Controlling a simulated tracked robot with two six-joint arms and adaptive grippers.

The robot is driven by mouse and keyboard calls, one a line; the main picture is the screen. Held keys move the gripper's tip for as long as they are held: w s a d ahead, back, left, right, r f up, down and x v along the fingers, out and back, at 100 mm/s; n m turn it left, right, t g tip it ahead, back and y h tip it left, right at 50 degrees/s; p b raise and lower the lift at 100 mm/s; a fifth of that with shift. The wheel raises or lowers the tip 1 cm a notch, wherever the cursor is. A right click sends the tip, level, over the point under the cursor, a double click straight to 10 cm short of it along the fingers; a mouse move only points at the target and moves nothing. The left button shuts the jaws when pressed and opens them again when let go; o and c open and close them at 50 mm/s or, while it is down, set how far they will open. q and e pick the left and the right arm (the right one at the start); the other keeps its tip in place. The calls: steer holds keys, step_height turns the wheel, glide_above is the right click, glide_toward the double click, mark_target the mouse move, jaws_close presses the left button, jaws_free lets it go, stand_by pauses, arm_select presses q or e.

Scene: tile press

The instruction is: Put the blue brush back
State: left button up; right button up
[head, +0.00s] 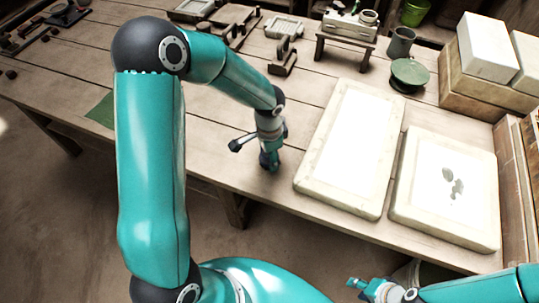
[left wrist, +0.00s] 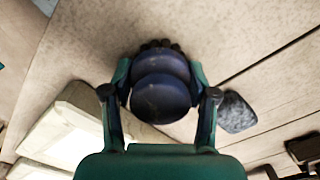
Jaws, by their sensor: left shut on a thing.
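The blue brush (left wrist: 160,98) is between the fingers of my left gripper, seen in the left wrist view as a dark blue rounded body with dark bristles at its far end. My left gripper (head: 269,160) is shut on it, over the front part of the workbench, left of the pale slabs. In the head view the brush is mostly hidden by the gripper; I cannot tell whether it touches the bench. My right gripper (head: 362,286) is low in front of the bench, small and partly seen; its opening is unclear.
Two pale slabs, one plain (head: 350,140) and one with grey marks (head: 447,190), lie right of my left gripper. A dark grey lump (left wrist: 236,112) lies beside the brush. A green mat (head: 101,110) is at left. Wooden tools, a mug (head: 400,43) and stacked blocks (head: 487,48) stand behind.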

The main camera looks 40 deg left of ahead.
arm_select(q)
steer(key=shift+f, duration=0.15)
steer(key=o, duration=1.3)
steer(key=shift+o, duration=0.2)
steer(key=shift+r, duration=0.35)
step_height(320, 180, up, 12)
steer(key=shift+f+p, duration=0.15)
steer(key=shift+p, duration=0.2)
steer(key=shift+s, duration=0.1)
